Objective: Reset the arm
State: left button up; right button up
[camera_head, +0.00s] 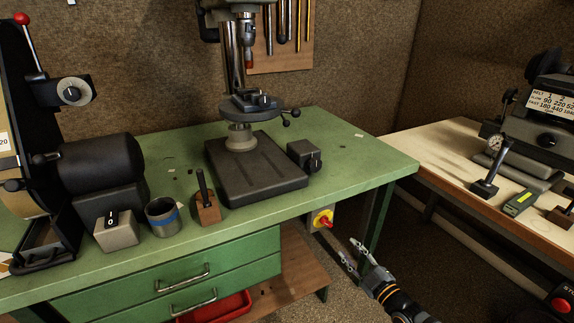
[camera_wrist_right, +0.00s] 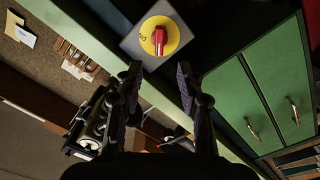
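My right gripper (camera_head: 350,250) is at the lower right of the head view, beside the green bench's right end. In the right wrist view its fingers (camera_wrist_right: 158,78) are spread apart with nothing between them. A red rotary knob on a yellow disc (camera_head: 323,220) is mounted on a grey box under the bench top. It also shows in the right wrist view (camera_wrist_right: 158,38), beyond the fingertips and roughly in line with the gap. The gripper appears apart from the knob. My left gripper is not in view.
The green bench (camera_head: 345,145) carries a drill press (camera_head: 255,175), a dark grinding machine (camera_head: 100,165), a grey switch box (camera_head: 116,230), a blue-banded cup (camera_head: 163,218) and a small wooden block (camera_head: 207,207). A second bench (camera_head: 425,150) stands right. Floor is clear between the benches.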

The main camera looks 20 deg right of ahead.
jog(key=shift+f, duration=0.1)
jog(key=s+d+f+m+g+h+p, duration=0.1)
jog(key=s+f+m+g+p, duration=0.15)
jog(key=s+f, duration=0.4)
jog(key=s+d+f+m+g+h+p, duration=0.1)
jog(key=s+d+f+g+p, duration=0.15)
jog(key=f, duration=0.65)
jog(key=s+d+f+m+g+h+p, duration=0.1)
jog(key=s+f+m+g+p, duration=0.15)
jog(key=s+f, duration=0.4)
jog(key=s+a+f+m+g+p, duration=0.1)
jog(key=s+a+f+g, duration=0.3)
jog(key=s+a+f, duration=0.3)
jog(key=s+a+f+m+g+y+p, duration=0.1)
jog(key=s+a+f+g, duration=0.4)
jog(key=s, duration=1)
jog(key=a+f+m+p, duration=0.1)
jog(key=a, duration=0.1)
jog(key=shift+a+f+m, duration=0.3)
jog(key=shift+a+f, duration=0.05)
jog(key=shift+f, duration=0.05)
jog(key=shift+o, duration=0.5)
